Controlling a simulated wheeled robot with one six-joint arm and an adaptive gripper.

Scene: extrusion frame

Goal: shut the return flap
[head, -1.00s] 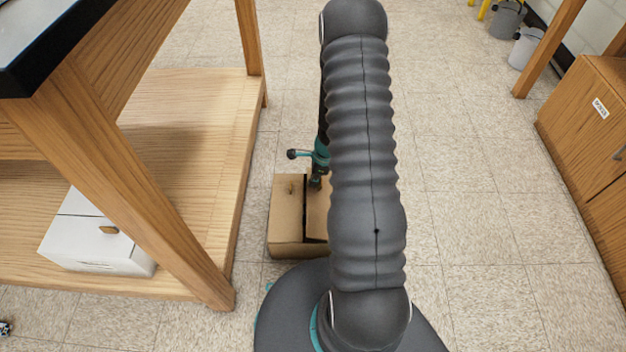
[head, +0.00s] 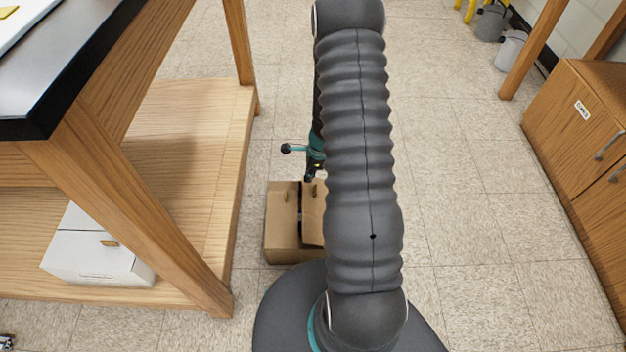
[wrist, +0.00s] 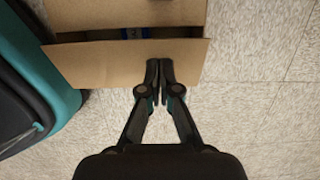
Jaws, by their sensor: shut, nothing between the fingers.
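A brown cardboard box (head: 281,240) stands on the floor beside the bench, partly hidden by my arm. Its left top panel, with a small tan tab, lies level. The return flap (head: 313,212) is the right panel, with a dark gap between it and the left one. In the wrist view the flap (wrist: 110,62) stands partly open, with a dark opening and something blue behind it. My gripper (head: 310,178) is at the box's far edge. In the wrist view my gripper (wrist: 158,76) is shut and empty, its tips overlapping the flap's edge; I cannot tell whether they touch.
A wooden bench (head: 215,180) with a low shelf stands close on the left, a white box (head: 95,262) on that shelf. A wooden cabinet (head: 575,140) stands at the right. Bins (head: 510,50) are at the far right. The floor right of my arm is clear.

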